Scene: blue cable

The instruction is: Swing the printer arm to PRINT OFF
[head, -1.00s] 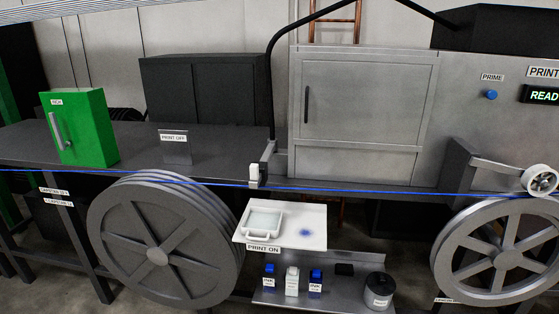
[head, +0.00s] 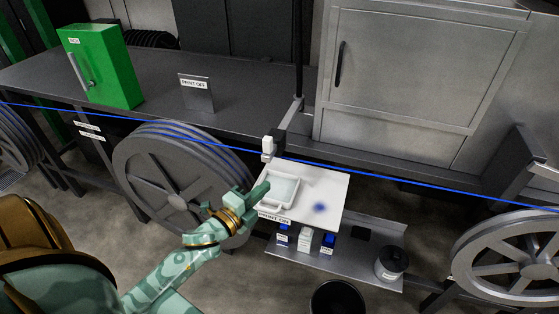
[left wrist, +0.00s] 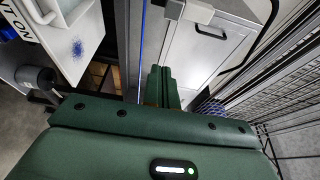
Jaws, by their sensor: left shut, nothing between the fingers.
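The printer arm (head: 290,118) is a grey bracket with a black-and-white print head (head: 271,146) at its end, sticking out over the bench's front edge by the blue cable. It stands on the PRINT ON side, above the white tray board with the PRINT ON label (head: 274,217). The PRINT OFF sign (head: 195,85) stands on the bench to the left. My left gripper (head: 262,190) is shut and empty, at the left edge of the board, below the print head and apart from it. Its closed fingers show in the left wrist view (left wrist: 160,84). My right gripper is not in view.
The blue cable (head: 405,182) runs across the whole front. A large grey wheel (head: 170,180) is left of the board. Ink bottles (head: 305,240) and a dark pot (head: 391,263) stand on a lower shelf. A green box (head: 100,66) stands on the bench.

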